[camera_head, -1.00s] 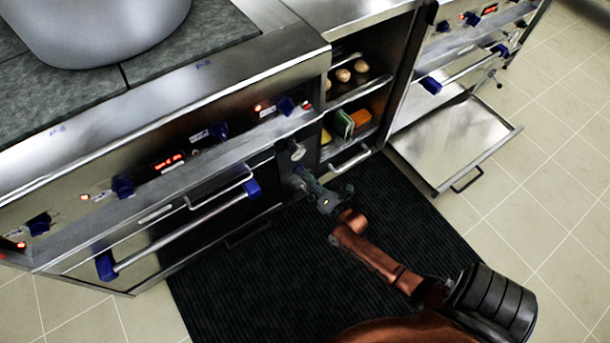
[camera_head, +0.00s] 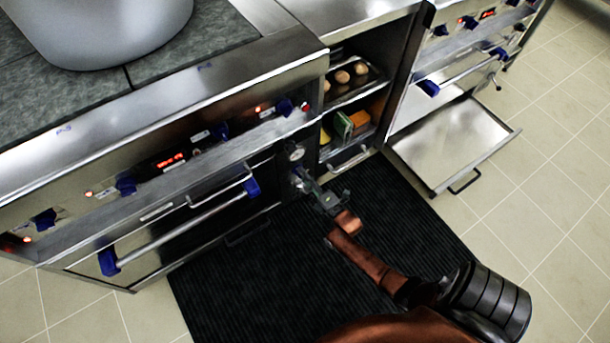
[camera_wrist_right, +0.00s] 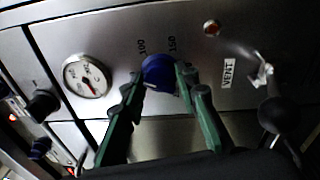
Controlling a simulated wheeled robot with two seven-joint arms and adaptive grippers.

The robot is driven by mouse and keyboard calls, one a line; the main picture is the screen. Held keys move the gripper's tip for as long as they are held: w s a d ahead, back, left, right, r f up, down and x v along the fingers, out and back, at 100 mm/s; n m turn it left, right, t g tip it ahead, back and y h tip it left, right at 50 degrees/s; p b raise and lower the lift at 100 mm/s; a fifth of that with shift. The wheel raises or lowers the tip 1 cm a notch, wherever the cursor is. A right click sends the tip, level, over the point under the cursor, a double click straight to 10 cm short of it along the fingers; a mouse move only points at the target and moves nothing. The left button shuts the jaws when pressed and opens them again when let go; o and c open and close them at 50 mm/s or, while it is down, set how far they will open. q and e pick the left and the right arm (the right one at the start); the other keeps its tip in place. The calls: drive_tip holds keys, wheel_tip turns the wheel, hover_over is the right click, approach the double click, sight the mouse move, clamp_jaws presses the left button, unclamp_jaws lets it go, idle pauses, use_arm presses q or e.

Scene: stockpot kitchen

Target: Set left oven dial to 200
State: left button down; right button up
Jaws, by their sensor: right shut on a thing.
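In the right wrist view a round blue dial (camera_wrist_right: 158,71) sits on a steel panel, with the printed numbers 100 and 150 above it. My right gripper (camera_wrist_right: 159,82) has its green fingers on either side of the dial and is shut on it. Where the dial's pointer stands is too hard to read. In the head view my right gripper (camera_head: 301,180) is low at the right end of the left oven's front, just below a round white gauge (camera_head: 296,154). The dial cannot be made out there. My left gripper is not in view.
The wrist view shows the gauge (camera_wrist_right: 86,76) left of the dial, and a VENT label (camera_wrist_right: 228,72) and lever (camera_wrist_right: 263,75) to the right. The left oven's handle bar (camera_head: 185,226) sticks out. An open drawer (camera_head: 455,145) lies to the right. The dark mat (camera_head: 235,285) is clear.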

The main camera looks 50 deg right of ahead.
use_arm(q)
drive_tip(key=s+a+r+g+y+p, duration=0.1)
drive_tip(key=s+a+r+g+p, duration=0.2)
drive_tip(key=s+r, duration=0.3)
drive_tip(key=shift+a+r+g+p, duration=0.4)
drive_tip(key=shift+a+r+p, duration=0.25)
drive_tip(key=shift+p, duration=0.2)
use_arm(e)
drive_tip(key=shift+a+m+g+h, duration=0.2)
drive_tip(key=shift+m+h, duration=0.5)
drive_tip(key=shift+m, duration=4.85)
drive_tip(key=shift+a+m+g+h, duration=0.1)
drive_tip(key=shift+m+g+h, duration=0.45)
drive_tip(key=shift+m, duration=5.05)
drive_tip(key=shift+a+m+g+h, duration=0.1)
drive_tip(key=shift+m+h, duration=0.75)
drive_tip(key=shift+m, duration=4.7)
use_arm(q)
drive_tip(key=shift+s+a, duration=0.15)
